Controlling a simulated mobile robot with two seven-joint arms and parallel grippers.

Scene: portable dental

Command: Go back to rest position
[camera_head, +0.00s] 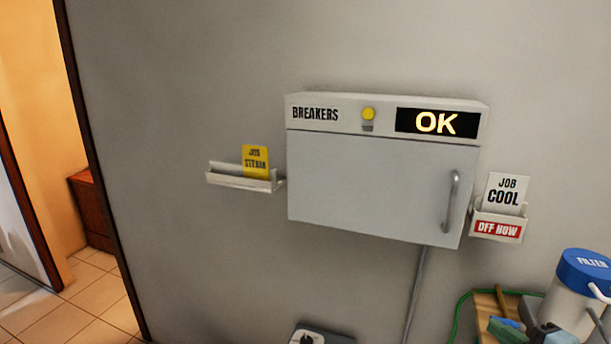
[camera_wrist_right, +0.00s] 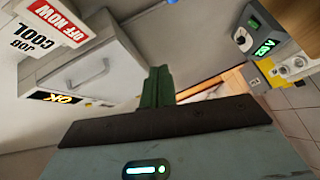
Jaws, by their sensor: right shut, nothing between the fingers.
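My right gripper (camera_wrist_right: 157,80) shows in the right wrist view, with its green fingers together and nothing between them. In that view it is in front of the wall and clear of the breaker box (camera_wrist_right: 85,75). The grey breaker box (camera_head: 375,185) hangs on the wall in the head view, its door closed, a yellow lamp (camera_head: 368,114) and a lit OK display (camera_head: 437,122) on top. My left gripper is in neither view.
A holder (camera_head: 240,182) with a yellow card (camera_head: 255,160) is left of the box. A JOB COOL card (camera_head: 505,192) stands in the right holder (camera_head: 497,228). A blue-lidded FILTER canister (camera_head: 585,272) is lower right. A doorway opens at far left. Wall between is bare.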

